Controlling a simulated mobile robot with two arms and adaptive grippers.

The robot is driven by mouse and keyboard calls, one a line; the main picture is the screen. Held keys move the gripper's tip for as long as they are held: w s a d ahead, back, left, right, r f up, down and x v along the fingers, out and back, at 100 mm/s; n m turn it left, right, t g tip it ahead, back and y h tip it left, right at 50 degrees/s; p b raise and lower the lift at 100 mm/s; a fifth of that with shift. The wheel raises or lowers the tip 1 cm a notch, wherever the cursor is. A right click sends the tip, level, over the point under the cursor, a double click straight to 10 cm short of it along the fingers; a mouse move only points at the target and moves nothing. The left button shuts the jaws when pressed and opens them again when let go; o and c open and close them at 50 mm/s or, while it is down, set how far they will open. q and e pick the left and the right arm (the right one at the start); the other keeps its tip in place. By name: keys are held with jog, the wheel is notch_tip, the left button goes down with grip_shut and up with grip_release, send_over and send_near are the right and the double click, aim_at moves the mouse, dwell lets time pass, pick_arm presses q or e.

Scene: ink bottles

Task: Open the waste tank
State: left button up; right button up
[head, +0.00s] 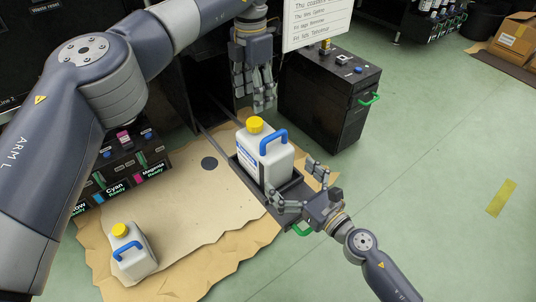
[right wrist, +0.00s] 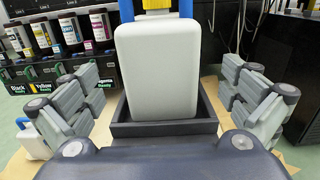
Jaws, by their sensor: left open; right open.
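A white tank (head: 262,155) with a yellow cap (head: 256,124) and blue handle (head: 273,141) stands upright in a dark pulled-out tray (head: 285,205). The cap is on it. My left gripper (head: 256,98) is open and empty, fingers pointing down, above and behind the cap. My right gripper (head: 301,186) is open at the tray's front right, facing the tank. In the right wrist view the tank's plain face (right wrist: 157,70) stands between the spread fingers, with no finger visibly touching it. A green tray handle (head: 302,230) is partly hidden under my right gripper.
A second white tank (head: 131,255) with a yellow cap stands on brown cardboard (head: 185,235) at lower left. A black box (head: 330,100) with a green handle is behind right. Ink stations (head: 120,165) are left. Green floor (head: 430,180) is free at right.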

aim_at(252, 119)
jog(key=x, duration=1)
jog(key=c, duration=2.1)
pick_arm(q)
jog(key=shift+w+a, duration=0.15)
jog(key=shift+w, duration=0.2)
pick_arm(e)
jog(key=shift+s, duration=0.1)
pick_arm(q)
jog(key=shift+w+a+f, duration=0.15)
jog(key=shift+a+f, duration=0.05)
jog(key=shift+f, duration=0.05)
notch_tip(252, 119, down, 8)
jog(key=shift+r, duration=0.25)
jog(key=shift+c, duration=0.2)
